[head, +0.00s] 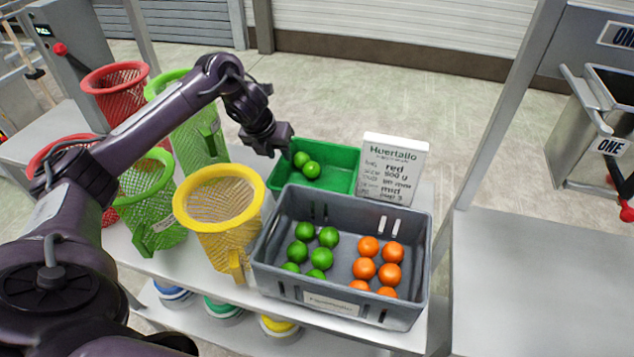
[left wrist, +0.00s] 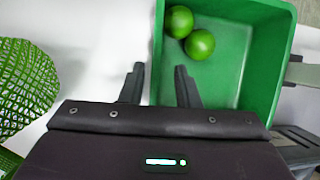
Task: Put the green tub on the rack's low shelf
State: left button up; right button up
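The green tub (head: 342,183) stands on the pale table behind the grey crate, with two green balls (head: 307,165) inside. My left gripper (head: 285,148) is at the tub's left side. In the left wrist view the open fingers (left wrist: 160,87) appear on either side of the tub's left wall (left wrist: 157,60), with nothing clamped; I cannot tell whether they touch it. A low shelf (head: 195,318) under the table holds round containers with blue, green and yellow rims, partly hidden by the table edge. I cannot tell if it is the rack's. My right gripper is not in view.
A grey crate (head: 345,308) with green and orange balls stands in front of the tub. A white sign (head: 393,168) stands at its right. Yellow (head: 222,215), green (head: 150,200) and red mesh baskets crowd the left. An empty grey surface (head: 545,290) lies right.

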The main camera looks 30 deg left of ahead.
aim_at(284, 167)
pick_arm(q)
jog(key=shift+w+d+f, duration=0.1)
jog(key=shift+f, duration=0.35)
jog(key=p+x, duration=0.1)
jog(key=x, duration=0.3)
jog(key=shift+f, duration=0.45)
grip_shut()
jog(key=shift+w+r, duration=0.1)
